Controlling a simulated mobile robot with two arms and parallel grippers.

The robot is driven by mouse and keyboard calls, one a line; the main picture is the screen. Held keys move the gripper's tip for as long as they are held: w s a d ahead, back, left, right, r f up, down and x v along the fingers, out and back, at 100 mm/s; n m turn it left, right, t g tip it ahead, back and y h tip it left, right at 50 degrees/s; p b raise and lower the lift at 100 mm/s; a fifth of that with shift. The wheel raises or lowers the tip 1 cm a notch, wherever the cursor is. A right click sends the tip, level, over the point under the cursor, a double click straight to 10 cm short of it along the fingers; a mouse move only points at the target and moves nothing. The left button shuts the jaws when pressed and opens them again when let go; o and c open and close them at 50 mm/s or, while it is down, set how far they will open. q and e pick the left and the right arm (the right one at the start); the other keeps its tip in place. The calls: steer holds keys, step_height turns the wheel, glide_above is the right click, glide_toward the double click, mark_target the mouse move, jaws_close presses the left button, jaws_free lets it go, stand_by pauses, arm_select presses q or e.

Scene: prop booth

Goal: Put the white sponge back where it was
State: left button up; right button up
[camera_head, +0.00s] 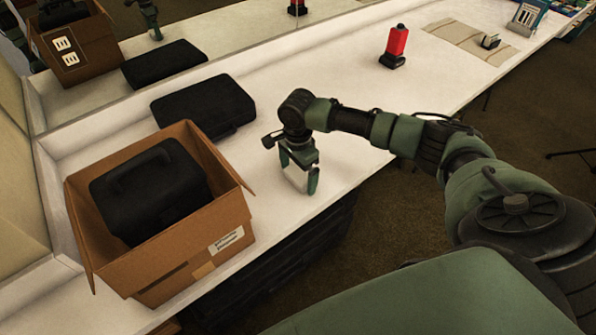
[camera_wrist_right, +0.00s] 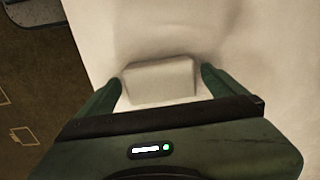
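The white sponge (camera_head: 297,177) is between the two fingers of my right gripper (camera_head: 299,182), over the white counter near its front edge. In the right wrist view the sponge (camera_wrist_right: 160,81) is a pale block between the fingertips of the right gripper (camera_wrist_right: 162,85). The fingers lie close along its two ends and look shut on it. I cannot tell whether its underside touches the counter. My left gripper is not in view.
A cardboard box (camera_head: 190,262) with a black case (camera_head: 152,190) inside stands left of the gripper. Another black case (camera_head: 205,106) lies behind. A red and black item (camera_head: 395,47) and a beige mat (camera_head: 462,38) are farther right. The white counter (camera_head: 335,92) between is clear.

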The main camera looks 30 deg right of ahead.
mark_target(298, 174)
step_height(298, 174, up, 12)
steer(key=shift+b, duration=0.45)
